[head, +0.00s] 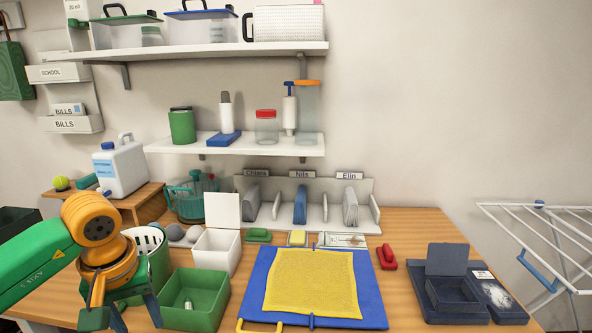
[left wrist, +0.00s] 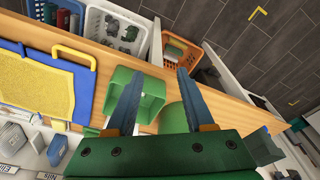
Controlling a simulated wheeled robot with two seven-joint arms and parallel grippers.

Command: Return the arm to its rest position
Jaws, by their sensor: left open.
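My left arm comes in from the left in the head view, green with an orange wrist. Its gripper (head: 135,317) points down near the table's front left, left of an open green bin (head: 218,300). In the left wrist view the gripper (left wrist: 156,72) has its two blue-grey fingers spread wide, with nothing held between them. The green bin (left wrist: 152,88) shows below and between the fingers there; whether they touch it I cannot tell. My right gripper is in neither view.
A small white object (head: 188,304) is in the green bin. A white lidded box (head: 217,252) stands behind it. A blue mat with yellow cloth (head: 312,283) fills the table's middle. Baskets (left wrist: 118,32) stand below the table edge.

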